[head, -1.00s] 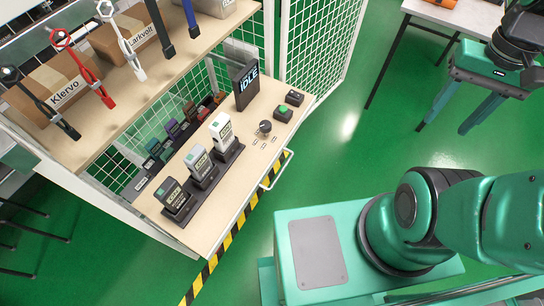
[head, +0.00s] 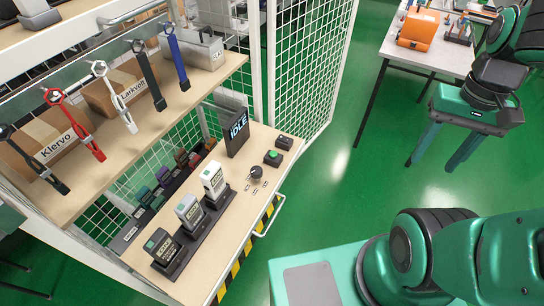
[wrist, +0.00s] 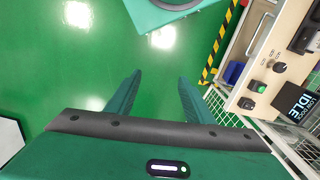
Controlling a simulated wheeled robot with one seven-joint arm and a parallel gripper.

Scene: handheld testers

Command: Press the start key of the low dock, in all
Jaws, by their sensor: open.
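The low dock's display (head: 236,133) stands on the lower wooden shelf and reads IDLE; it also shows at the right edge of the wrist view (wrist: 293,104). In front of it is a small dark box with a green key (head: 273,154), also seen in the wrist view (wrist: 261,88). Several handheld testers stand upright in black cradles, among them a white-topped one (head: 213,178), a grey one (head: 189,212) and a dark one (head: 160,246). My gripper (head: 438,152) is open and empty, over the floor well right of the shelf; its fingers show in the wrist view (wrist: 160,80).
A black knob (head: 256,172) and a second small dark box (head: 285,142) sit beside the green key. The upper shelf (head: 120,142) holds boxes and hanging tools above. White mesh panels (head: 315,80) flank the shelf. A table (head: 450,55) stands behind my gripper. Green floor is clear between.

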